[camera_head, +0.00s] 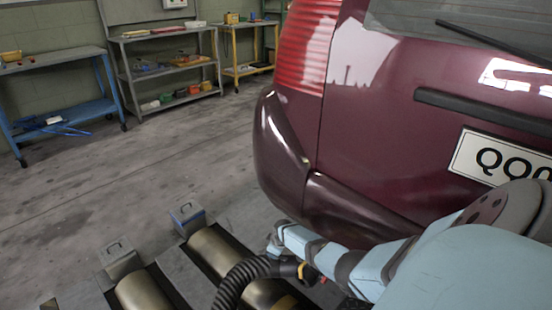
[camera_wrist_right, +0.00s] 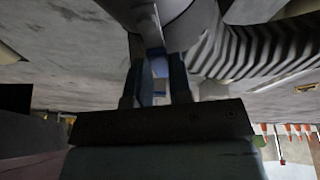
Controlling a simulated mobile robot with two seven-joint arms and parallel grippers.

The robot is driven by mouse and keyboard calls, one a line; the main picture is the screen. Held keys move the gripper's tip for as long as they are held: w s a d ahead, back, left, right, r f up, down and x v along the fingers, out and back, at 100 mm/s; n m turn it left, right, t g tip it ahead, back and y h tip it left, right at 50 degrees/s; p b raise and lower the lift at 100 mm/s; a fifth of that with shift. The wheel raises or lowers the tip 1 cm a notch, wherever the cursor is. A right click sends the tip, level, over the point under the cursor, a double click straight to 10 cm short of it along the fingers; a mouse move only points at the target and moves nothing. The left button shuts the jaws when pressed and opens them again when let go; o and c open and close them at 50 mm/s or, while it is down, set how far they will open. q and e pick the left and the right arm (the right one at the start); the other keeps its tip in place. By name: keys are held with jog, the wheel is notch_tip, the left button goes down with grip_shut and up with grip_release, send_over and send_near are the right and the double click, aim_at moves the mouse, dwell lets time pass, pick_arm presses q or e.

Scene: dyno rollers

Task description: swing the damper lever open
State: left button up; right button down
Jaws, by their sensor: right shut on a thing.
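My right arm comes in from the right in the head view, and its gripper (camera_head: 276,243) is low beside the car's rear bumper. In the right wrist view the two fingers (camera_wrist_right: 157,85) are closed around a narrow grey lever (camera_wrist_right: 149,27). The lever runs up to a rounded grey body (camera_wrist_right: 180,20) with the ribbed hose (camera_wrist_right: 255,48) next to it. In the head view the black hose (camera_head: 238,278) curves up to a dark fitting with a yellow band (camera_head: 302,271), just below my gripper. The lever is hidden there. My left gripper is not in view.
The maroon car (camera_head: 370,110) fills the right, its bumper (camera_head: 345,208) close above my forearm. Metal rollers (camera_head: 148,292) lie in the floor at the lower left. Workbenches (camera_head: 165,62) stand at the back; the floor between is clear.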

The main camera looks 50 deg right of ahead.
jog(key=shift+s+a+f+n+y, duration=0.2)
jog(key=shift+a+n+y, duration=0.1)
jog(key=shift+n, duration=0.5)
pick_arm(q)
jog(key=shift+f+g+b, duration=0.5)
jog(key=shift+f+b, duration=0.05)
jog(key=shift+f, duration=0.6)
pick_arm(e)
jog(key=shift+s+a+r+n+g+y, duration=0.1)
jog(key=shift+a+n+g+y, duration=0.1)
jog(key=shift+n, duration=0.4)
jog(key=shift+s+a+n+g+y, duration=0.1)
jog(key=shift+a+n, duration=0.05)
jog(key=shift+n, duration=0.45)
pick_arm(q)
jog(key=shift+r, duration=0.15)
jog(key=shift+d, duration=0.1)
pick_arm(e)
jog(key=c, duration=1)
grip_release()
